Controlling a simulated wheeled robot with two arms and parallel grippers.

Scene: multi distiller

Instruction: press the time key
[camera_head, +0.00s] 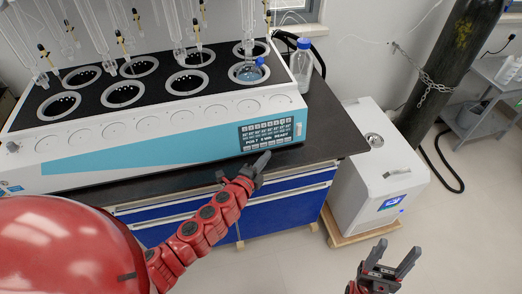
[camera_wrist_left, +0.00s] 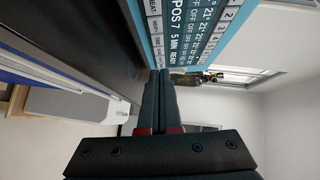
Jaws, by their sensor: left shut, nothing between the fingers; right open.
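The distiller (camera_head: 150,150) is a long white and light-blue unit on a dark bench. Its dark control panel (camera_head: 266,133) is at the right end of the front face, with a status line reading about "POS 7 5 MIN READY" and a row of small keys along the bottom. The panel also shows, turned sideways, in the left wrist view (camera_wrist_left: 190,30); the key labels are too small to single out the time key surely. My left gripper (camera_head: 266,156) is shut and empty, its tips just below the panel's lower edge; contact cannot be told. My right gripper (camera_head: 394,254) is open and empty, low over the floor.
A flask with a blue cap (camera_head: 249,72) sits in one heating well, and a clear bottle (camera_head: 301,62) stands at the bench's right end. Glass tubes hang above the wells. A white box unit (camera_head: 375,170) and a chained gas cylinder (camera_head: 452,60) stand to the right.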

